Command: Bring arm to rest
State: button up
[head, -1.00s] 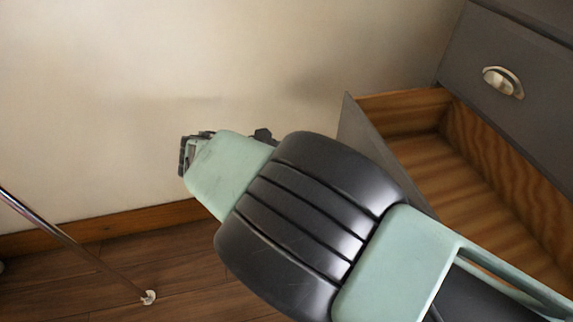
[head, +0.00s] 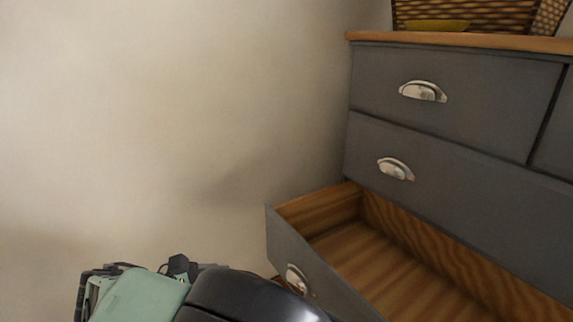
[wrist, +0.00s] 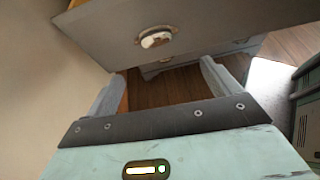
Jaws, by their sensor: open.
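My gripper shows in the wrist view (wrist: 158,92), with its two grey fingers wide apart and nothing between them. In that view a grey drawer front with a cup handle (wrist: 155,38) is ahead of and above the fingers. I cannot tell the exact gap. In the head view my arm's green and black wrist part is at the bottom edge, left of the open drawer (head: 325,275); the fingers are not clear there. The drawer is pulled out, and the part of its wooden inside that shows is empty.
The grey dresser (head: 450,95) has closed drawers above the open one. A wicker basket (head: 485,14) and a yellow item (head: 438,26) are on its top. A bare wall (head: 170,120) fills the left. Wooden floor (wrist: 165,88) shows in the wrist view.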

jog(key=s+d+r+m+g+y, duration=0.1)
jog(key=d+r+m+g+y, duration=0.55)
jog(key=d, duration=0.75)
jog(key=s+d+r+m+y, duration=0.25)
jog(key=s+d+m, duration=0.25)
jog(key=s+d, duration=0.25)
jog(key=s+d+r+m+y, duration=0.2)
jog(key=s+d+r+m, duration=0.25)
jog(key=s+d, duration=0.3)
notch_tip(320, 180, up, 12)
jog(key=s+m+p, duration=0.1)
jog(key=p, duration=1.2)
jog(key=shift+r, duration=0.15)
jog(key=shift+g, duration=0.25)
